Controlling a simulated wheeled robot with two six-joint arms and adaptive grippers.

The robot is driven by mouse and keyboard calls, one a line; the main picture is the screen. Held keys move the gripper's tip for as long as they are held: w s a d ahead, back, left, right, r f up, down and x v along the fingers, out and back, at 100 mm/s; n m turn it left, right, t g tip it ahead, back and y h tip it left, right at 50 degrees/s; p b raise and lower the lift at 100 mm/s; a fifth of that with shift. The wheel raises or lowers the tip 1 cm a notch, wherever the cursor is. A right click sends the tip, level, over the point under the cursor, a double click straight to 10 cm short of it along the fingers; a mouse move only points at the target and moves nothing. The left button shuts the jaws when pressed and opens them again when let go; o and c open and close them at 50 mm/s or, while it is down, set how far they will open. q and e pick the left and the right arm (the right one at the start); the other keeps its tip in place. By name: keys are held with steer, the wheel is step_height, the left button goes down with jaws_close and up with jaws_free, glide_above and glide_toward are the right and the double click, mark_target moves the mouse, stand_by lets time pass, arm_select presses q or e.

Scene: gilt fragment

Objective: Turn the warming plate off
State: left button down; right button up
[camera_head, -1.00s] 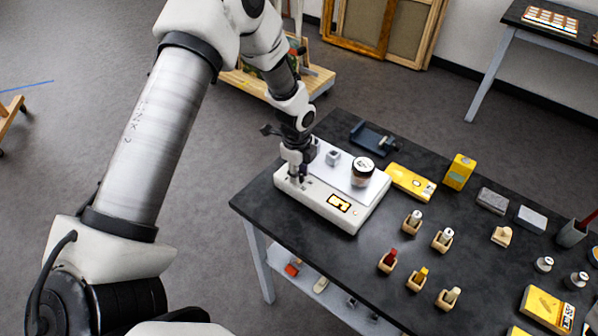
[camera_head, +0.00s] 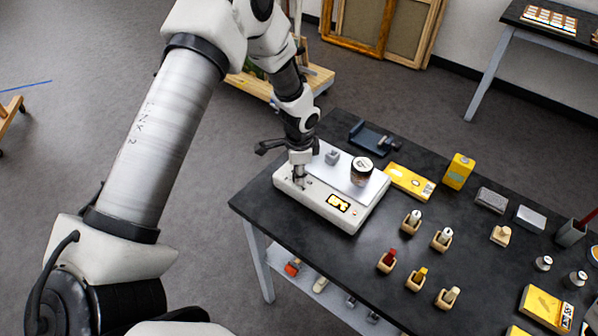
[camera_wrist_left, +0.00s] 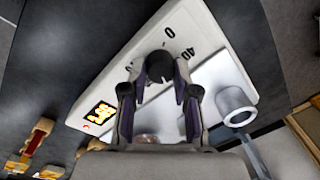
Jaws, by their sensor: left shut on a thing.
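The warming plate (camera_head: 365,207) is a white box with a pale metal top, near the table's left corner. Its display (camera_head: 338,203) is lit orange; I cannot read it surely. My left gripper (camera_head: 298,184) points down at the plate's left end. In the left wrist view its two fingers (camera_wrist_left: 159,80) are shut on the dark round knob (camera_wrist_left: 159,65). The marks 0 and 40 show printed beside the knob on the white plate body (camera_wrist_left: 196,25). A small red light shows by the display (camera_wrist_left: 99,116). The fingers partly hide the knob. My right gripper is not in view.
A dark blue tray-like holder (camera_head: 370,138) lies behind, a yellow packet (camera_head: 410,181) to the right. Several small wooden holders stand on the black table (camera_head: 300,240).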

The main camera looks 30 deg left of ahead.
arm_select(q)
steer(key=n, duration=0.4)
steer(key=shift+s+f+n, duration=0.2)
steer(key=shift+f+n, duration=0.05)
steer(key=shift+n, duration=0.05)
steer(key=n+b, duration=0.1)
steer(key=n, duration=0.2)
steer(key=shift+n+g, duration=0.3)
steer(key=shift+n, duration=0.1)
steer(key=n, duration=0.3)
steer(key=shift+w+a, duration=0.1)
steer(key=n, duration=0.7)
steer(key=shift+n+g, duration=0.3)
steer(key=shift+n, duration=0.1)
steer(key=n+p, duration=0.1)
steer(key=n, duration=0.2)
steer(key=shift+a+r+n, duration=0.1)
steer(key=shift+r+n, duration=0.05)
steer(key=shift+n, duration=0.15)
steer(key=n+p, duration=0.1)
steer(key=n, duration=0.2)
steer(key=shift+h, duration=0.3)
steer(key=shift+n+p, duration=0.6)
steer(key=shift+n, duration=1.1)
